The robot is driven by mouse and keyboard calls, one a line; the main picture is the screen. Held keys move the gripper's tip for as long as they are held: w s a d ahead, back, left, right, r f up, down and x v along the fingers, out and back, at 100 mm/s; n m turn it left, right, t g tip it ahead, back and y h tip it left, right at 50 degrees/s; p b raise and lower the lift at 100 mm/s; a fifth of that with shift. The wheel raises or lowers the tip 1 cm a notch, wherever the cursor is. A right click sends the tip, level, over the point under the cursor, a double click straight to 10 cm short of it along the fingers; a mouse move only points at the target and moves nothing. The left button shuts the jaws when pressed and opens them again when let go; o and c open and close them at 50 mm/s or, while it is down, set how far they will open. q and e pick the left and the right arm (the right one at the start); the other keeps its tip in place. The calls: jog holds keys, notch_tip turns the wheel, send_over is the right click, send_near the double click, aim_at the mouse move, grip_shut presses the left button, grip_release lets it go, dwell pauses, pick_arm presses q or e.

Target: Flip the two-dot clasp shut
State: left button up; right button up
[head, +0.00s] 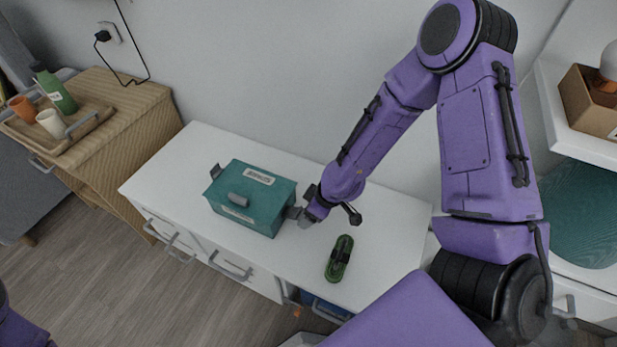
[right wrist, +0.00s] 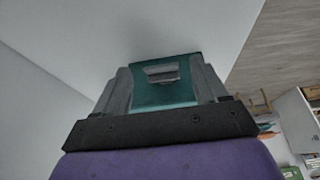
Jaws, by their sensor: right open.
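A teal box (head: 252,204) with a grey lid handle (head: 238,200) and pale labels sits on the white desk, its lid down. A grey clasp (head: 215,171) sticks up at its left end. Another grey clasp (head: 293,212) stands out at its right end, close to my right gripper. Dots are too small to make out on either clasp. My right gripper (head: 306,217) is open beside the box's right end. In the right wrist view, the box (right wrist: 165,94) and a grey clasp-like part (right wrist: 161,73) show between the spread fingers. My left gripper is out of view.
A green and black object (head: 339,258) lies on the white desk (head: 300,268), right of the box. A wooden tray (head: 88,124) with cups and a green bottle stands on the wicker cabinet at left. The wall runs behind the desk.

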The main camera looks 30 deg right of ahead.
jog(key=shift+x, duration=0.95)
